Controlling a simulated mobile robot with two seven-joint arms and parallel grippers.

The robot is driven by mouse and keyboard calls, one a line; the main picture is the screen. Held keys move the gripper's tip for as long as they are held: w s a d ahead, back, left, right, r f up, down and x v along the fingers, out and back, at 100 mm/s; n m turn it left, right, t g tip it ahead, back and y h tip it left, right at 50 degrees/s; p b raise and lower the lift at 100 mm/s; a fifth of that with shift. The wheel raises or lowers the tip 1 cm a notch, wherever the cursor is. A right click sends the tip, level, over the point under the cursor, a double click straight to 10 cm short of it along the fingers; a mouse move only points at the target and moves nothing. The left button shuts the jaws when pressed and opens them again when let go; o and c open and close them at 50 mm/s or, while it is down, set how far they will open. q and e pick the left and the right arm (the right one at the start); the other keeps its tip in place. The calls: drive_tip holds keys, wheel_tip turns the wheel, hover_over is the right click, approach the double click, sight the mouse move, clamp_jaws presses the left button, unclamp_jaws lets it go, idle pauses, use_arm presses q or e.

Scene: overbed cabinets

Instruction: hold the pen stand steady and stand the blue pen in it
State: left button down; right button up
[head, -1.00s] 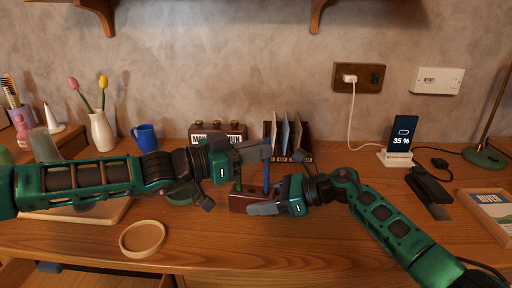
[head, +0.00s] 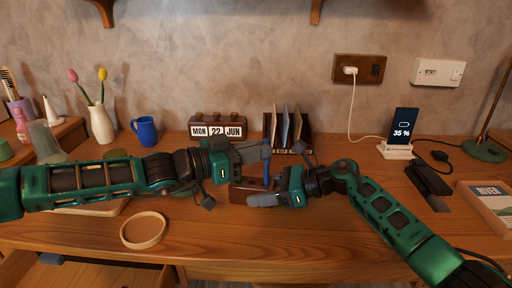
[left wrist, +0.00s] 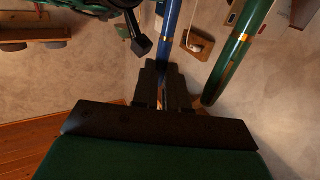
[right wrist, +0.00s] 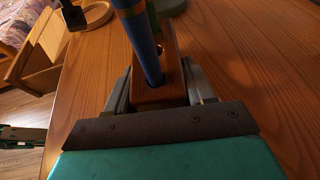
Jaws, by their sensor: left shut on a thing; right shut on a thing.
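The blue pen (head: 266,172) stands roughly upright in my left gripper (head: 262,150), which is shut on its upper part. The left wrist view also shows the blue pen (left wrist: 170,35) between the fingers. The pen stand (head: 243,194), a reddish-brown wooden block, sits on the desk below, with my right gripper (head: 268,198) shut on it. In the right wrist view the pen's lower end meets the top of the stand (right wrist: 170,65); I cannot tell how deep it sits in a hole. A green pen-like rod with gold bands (left wrist: 238,50) shows beside the blue pen.
A desk calendar (head: 218,128) and a letter rack (head: 287,132) stand behind the grippers. A blue mug (head: 145,130) and a tulip vase (head: 102,124) are back left. A phone on a charger (head: 402,128) stands right.

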use_arm(q)
drive_tip(key=shift+f, duration=1.15)
drive_tip(key=c, duration=1.1)
unclamp_jaws()
drive_tip(key=shift+a, duration=0.1)
drive_tip(key=v, duration=1.2)
use_arm(e)
drive_tip(key=o, duration=1.1)
drive_tip(key=shift+o, duration=0.2)
drive_tip(key=shift+d, duration=0.1)
